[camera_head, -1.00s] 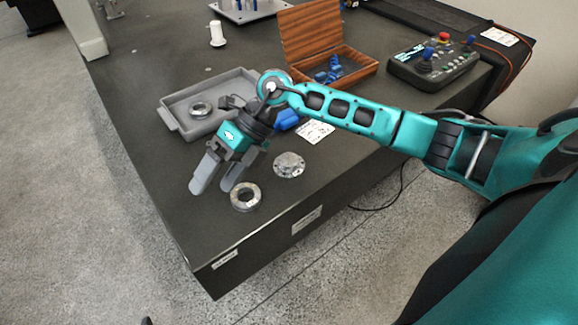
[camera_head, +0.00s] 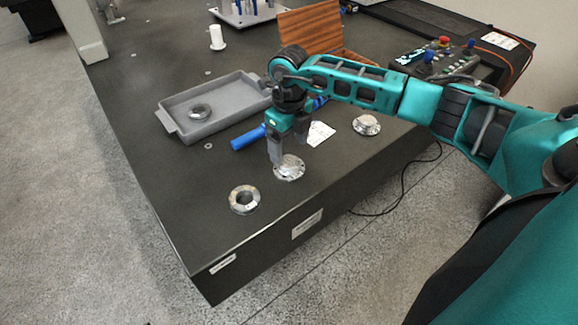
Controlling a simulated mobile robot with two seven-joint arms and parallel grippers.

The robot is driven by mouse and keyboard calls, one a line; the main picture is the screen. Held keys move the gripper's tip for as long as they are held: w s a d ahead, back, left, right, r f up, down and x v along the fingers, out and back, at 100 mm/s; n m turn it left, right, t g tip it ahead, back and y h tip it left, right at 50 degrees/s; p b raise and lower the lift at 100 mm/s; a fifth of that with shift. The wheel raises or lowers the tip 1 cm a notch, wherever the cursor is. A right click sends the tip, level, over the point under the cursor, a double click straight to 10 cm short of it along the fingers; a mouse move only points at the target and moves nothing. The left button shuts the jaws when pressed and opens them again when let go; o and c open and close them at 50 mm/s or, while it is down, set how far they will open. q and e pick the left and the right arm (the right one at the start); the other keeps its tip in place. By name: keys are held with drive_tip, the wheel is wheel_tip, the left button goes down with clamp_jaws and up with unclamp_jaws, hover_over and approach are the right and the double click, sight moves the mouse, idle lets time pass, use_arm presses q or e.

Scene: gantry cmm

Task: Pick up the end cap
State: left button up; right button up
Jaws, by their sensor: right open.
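A silver flanged disc with a raised hub, which looks like the end cap (camera_head: 290,168), lies on the dark table near its front edge. My right gripper (camera_head: 288,150) points down just above and behind it, with its fingers apart and nothing seen between them. One finger overlaps the disc's upper left edge in the picture; I cannot tell if it touches. A second, similar flanged disc (camera_head: 366,125) lies to the right. My left gripper is out of view.
A metal ring (camera_head: 244,199) lies left of the disc. A grey tray (camera_head: 220,126) holds another ring (camera_head: 200,111). A blue cylinder (camera_head: 247,137) and a white paper (camera_head: 319,134) lie nearby. A wooden box (camera_head: 312,29) and control panel (camera_head: 420,66) stand behind.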

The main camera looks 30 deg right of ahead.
sight(288, 161)
wheel_tip(288, 161, down, 5)
drive_tip(key=shift+w+b, duration=0.15)
drive_tip(key=shift+b, duration=0.15)
drive_tip(key=shift+c, duration=0.4)
drive_tip(key=c, duration=1.2)
